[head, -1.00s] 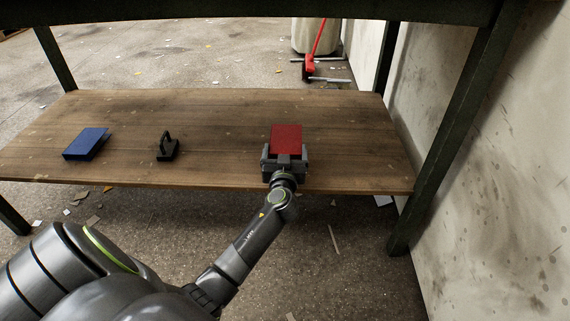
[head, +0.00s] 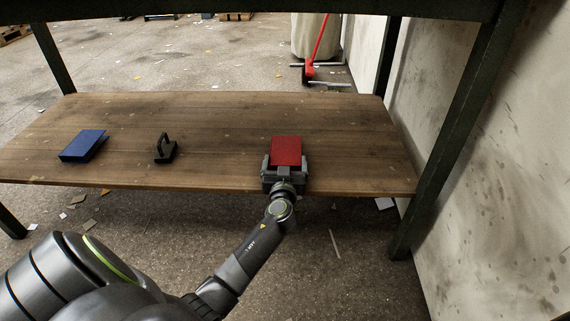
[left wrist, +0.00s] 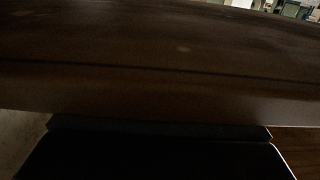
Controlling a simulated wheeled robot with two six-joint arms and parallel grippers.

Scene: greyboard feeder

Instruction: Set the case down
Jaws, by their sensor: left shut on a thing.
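A red case (head: 286,151) is at the right part of the wooden shelf, near its front edge. My left gripper (head: 286,172) is shut on the red case, with its fingers along the near sides of the case. The head view does not clearly show whether the case touches the shelf or hangs just above it. The left wrist view is dark; a dark shape (left wrist: 155,155) fills its bottom, with the brown board (left wrist: 150,95) beyond it. My right gripper is not in view.
The wooden shelf (head: 225,125) also holds a blue case (head: 83,145) at the left and a black handled block (head: 165,150) left of centre. Dark table legs (head: 455,125) stand at the sides, and a dark beam (head: 260,10) crosses above. The board between block and red case is clear.

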